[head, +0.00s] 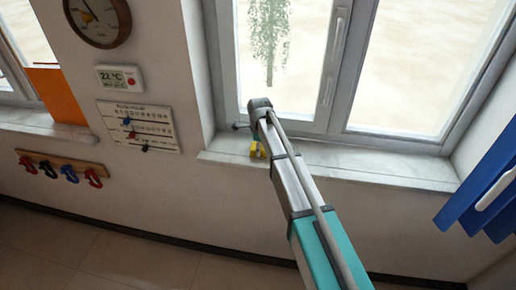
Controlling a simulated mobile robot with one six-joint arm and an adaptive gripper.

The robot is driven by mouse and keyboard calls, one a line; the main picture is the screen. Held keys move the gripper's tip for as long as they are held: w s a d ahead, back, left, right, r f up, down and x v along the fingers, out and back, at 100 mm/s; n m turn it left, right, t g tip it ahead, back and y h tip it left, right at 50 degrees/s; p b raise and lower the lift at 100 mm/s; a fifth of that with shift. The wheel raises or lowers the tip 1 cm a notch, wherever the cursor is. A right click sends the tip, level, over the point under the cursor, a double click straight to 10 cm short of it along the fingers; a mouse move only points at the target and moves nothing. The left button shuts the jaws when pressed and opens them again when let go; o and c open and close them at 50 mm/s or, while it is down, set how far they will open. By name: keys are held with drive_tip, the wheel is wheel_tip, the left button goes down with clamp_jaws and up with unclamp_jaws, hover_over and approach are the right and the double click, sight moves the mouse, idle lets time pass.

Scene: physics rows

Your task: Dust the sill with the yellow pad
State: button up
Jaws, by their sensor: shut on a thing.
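The pale marble sill (375,169) runs under the large grey-framed window. The yellow pad (253,150) shows as a small patch at the sill's left part, largely covered by my arm. My gripper (255,139) is at the end of my arm, over the sill, and is shut on the yellow pad. The fingers are mostly hidden behind the arm. The pad is at or just above the sill surface; I cannot tell if it touches.
The window (420,70) stands close behind the sill. A blue hanging cloth (480,190) is at the right. On the left wall are a clock (99,18), a thermometer display (119,78), a chart (139,127) and a hook rail (60,165). The sill's right part is clear.

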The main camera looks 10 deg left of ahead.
drive_tip(key=shift+d+f, duration=0.1)
drive_tip(key=shift+d, duration=1.6)
drive_tip(key=shift+s+d, duration=0.1)
drive_tip(key=shift+d, duration=0.2)
drive_tip(key=shift+w+d, duration=0.15)
drive_tip(key=shift+d, duration=0.6)
drive_tip(key=shift+w+d, duration=0.1)
drive_tip(key=shift+d, duration=0.65)
drive_tip(key=shift+d, duration=0.1)
drive_tip(key=shift+w+d+r, duration=0.1)
drive_tip(key=shift+d, duration=0.75)
drive_tip(key=shift+w+d+r, duration=0.1)
drive_tip(key=shift+d, duration=0.7)
drive_tip(key=shift+d, duration=0.1)
drive_tip(key=shift+d+f, duration=0.15)
drive_tip(key=shift+d, duration=1.6)
